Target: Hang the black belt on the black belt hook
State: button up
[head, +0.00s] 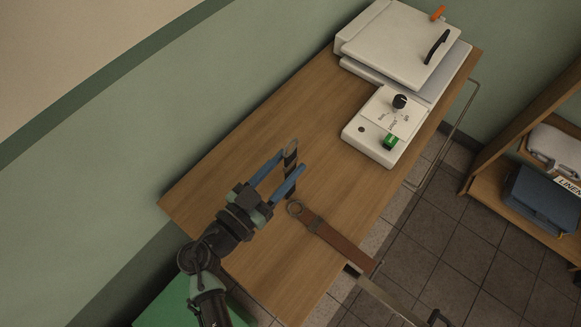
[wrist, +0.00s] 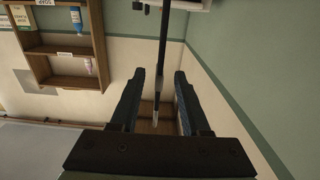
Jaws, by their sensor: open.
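My gripper (head: 292,161), with two blue fingers, is open above the wooden table, left of its middle in the head view. A black belt (head: 290,157) with a pale ring at its upper end shows between and under the fingers, partly hidden by them. In the wrist view my gripper (wrist: 160,73) has a dark narrow strip, apparently the black belt (wrist: 163,50), running between its fingers with space on both sides. Whether the belt touches a finger I cannot tell. I cannot make out a black belt hook in either view.
A brown belt (head: 338,244) with a ring lies right of the black belt, reaching the edge of the wooden table (head: 235,165). A white press-like machine (head: 395,45) and control box (head: 380,130) occupy the far end. A shelf with linens (head: 540,195) stands at right.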

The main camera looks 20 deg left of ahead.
aim_at(296, 157)
jog(key=p+x, duration=0.1)
jog(key=x, duration=0.2)
jog(key=shift+w+d+r, duration=0.1)
jog(key=shift+w+d, duration=0.15)
jog(key=shift+w, duration=0.05)
jog(key=shift+w+d+p, duration=0.15)
jog(key=shift+w+p, duration=0.15)
jog(key=shift+w, duration=0.15)
grip_shut()
